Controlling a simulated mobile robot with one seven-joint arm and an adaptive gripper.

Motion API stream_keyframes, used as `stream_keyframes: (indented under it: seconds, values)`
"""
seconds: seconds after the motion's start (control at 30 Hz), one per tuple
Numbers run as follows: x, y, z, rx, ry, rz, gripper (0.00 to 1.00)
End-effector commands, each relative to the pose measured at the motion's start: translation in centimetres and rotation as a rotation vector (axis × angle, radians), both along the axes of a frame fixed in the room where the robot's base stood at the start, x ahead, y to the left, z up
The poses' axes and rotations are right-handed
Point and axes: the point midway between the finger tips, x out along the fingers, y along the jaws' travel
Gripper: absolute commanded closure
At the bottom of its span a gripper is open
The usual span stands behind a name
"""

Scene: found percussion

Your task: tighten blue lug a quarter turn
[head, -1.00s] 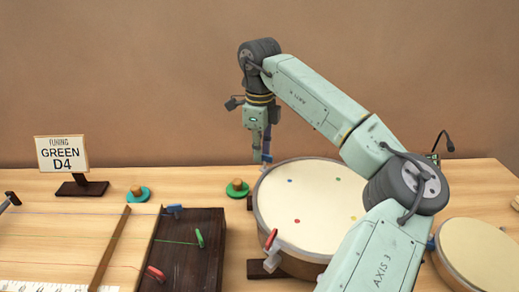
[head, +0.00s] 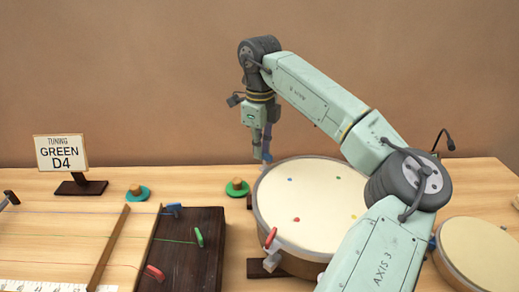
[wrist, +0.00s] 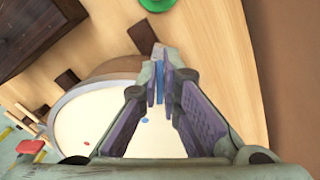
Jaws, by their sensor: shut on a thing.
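The round drum (head: 318,220) has a cream head with small coloured dots, and it also shows in the wrist view (wrist: 105,125). The blue lug (wrist: 159,78) stands at its rim, beside the blue dot (wrist: 145,120). In the head view only a little of the lug shows, at the drum's back left edge. My gripper (wrist: 160,78) points down over that rim, its fingers shut on the blue lug. The fingers hide much of the lug. In the head view my gripper (head: 264,153) is small and its grip is hard to make out.
A red lug (head: 270,238) stands at the drum's front left. A stringed board (head: 190,250) with coloured pegs lies left. Another drum (head: 478,255) is at right.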

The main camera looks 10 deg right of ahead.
Motion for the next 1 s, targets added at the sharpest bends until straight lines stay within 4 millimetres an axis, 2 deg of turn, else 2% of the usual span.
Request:
stream_keyframes:
  seconds: [1.0]
  values:
    - [0.5, -1.3, 0.0, -0.001, -0.003, -0.944, 1.0]
